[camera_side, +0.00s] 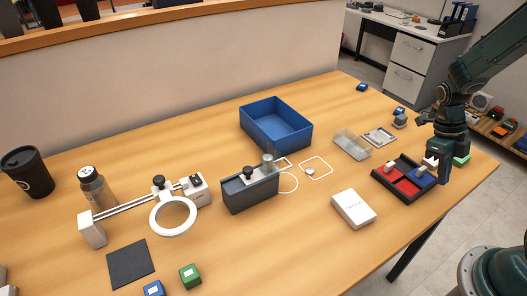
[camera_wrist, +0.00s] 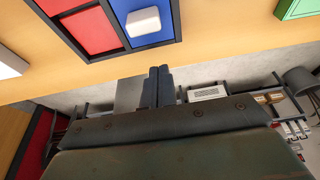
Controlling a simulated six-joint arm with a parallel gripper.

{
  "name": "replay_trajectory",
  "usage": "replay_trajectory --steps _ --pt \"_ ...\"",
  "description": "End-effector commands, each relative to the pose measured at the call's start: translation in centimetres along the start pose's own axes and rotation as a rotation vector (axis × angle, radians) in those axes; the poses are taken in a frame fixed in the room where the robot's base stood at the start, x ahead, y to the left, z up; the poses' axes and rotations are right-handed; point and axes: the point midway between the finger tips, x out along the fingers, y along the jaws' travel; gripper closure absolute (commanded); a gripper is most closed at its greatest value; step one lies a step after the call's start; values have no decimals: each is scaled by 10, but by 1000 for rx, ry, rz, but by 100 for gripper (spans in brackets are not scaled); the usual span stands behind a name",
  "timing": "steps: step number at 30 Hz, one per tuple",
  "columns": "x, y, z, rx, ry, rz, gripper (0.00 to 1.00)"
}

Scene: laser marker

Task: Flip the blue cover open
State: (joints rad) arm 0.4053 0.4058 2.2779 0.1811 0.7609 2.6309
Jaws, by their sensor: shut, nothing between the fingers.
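A dark-framed tray (camera_side: 376,172) with red and blue sections lies near the table's right edge. Its blue section (camera_side: 428,179) carries a small white block, which shows clearly in the wrist view (camera_wrist: 143,22). The blue section also shows there (camera_wrist: 124,7). I cannot tell whether this blue section is a cover or a compartment floor. My gripper (camera_side: 444,182) is shut and empty, fingers down beside the tray's right side. In the wrist view its fingertips (camera_wrist: 159,70) are together, apart from the tray's frame.
An open blue bin (camera_side: 262,103) stands mid-table. A clear box (camera_side: 351,146) and a white box (camera_side: 353,209) lie left of the tray. A green block (camera_side: 461,160) sits behind my gripper. The table edge is close on the right.

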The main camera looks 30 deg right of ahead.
Motion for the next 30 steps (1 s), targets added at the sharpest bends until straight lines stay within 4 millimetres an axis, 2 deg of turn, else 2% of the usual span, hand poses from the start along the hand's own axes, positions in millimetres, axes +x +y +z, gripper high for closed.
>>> replay_trajectory --steps 2,9,15,30 --pt "10 0 -1 1 4 2 100" --pt "2 0 22 -1 0 -1 100" --pt "-2 0 34 -1 0 0 100" --pt "-4 0 38 0 0 0 100"
